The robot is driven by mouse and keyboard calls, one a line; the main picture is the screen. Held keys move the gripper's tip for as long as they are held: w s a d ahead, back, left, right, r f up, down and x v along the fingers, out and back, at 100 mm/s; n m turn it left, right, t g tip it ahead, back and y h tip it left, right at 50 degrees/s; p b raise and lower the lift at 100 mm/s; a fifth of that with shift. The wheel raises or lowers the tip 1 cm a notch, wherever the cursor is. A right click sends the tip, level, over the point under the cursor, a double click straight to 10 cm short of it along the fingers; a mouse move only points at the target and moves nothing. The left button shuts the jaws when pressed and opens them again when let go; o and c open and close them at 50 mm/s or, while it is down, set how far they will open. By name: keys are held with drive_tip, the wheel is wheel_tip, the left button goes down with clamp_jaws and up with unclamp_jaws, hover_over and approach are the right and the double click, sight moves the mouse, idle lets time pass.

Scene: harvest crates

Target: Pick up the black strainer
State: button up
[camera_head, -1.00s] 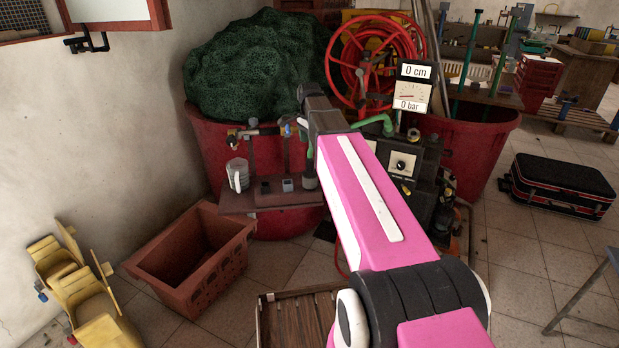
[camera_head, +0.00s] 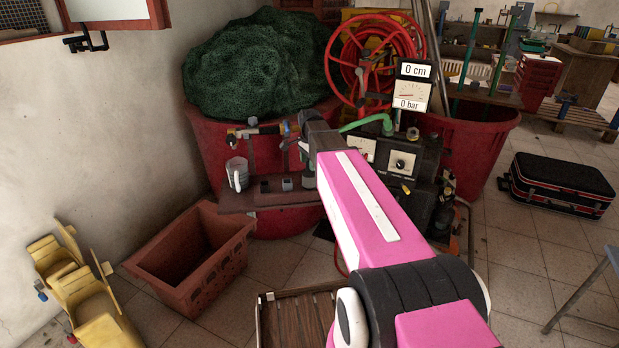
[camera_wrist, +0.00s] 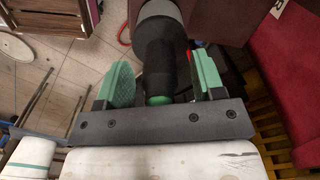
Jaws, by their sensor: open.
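A dark cylindrical thing, which looks like the black strainer (camera_wrist: 161,62), shows in the wrist view. It has a black body, a grey section at its far end and a green end toward me. My gripper (camera_wrist: 163,84) is open, with a green-padded finger on each side of the black body. Gaps show between the pads and the body, so it is not gripped. In the head view my pink arm ends over the right part of a small brown shelf (camera_head: 236,201); I cannot make out the strainer there for certain.
Behind are a red tub (camera_head: 210,150) with green netting and a red hose reel (camera_head: 342,72). A gauge box (camera_head: 402,162) stands close right. An empty brown crate (camera_head: 190,282) is on the floor.

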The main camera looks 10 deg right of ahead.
clamp_jaws()
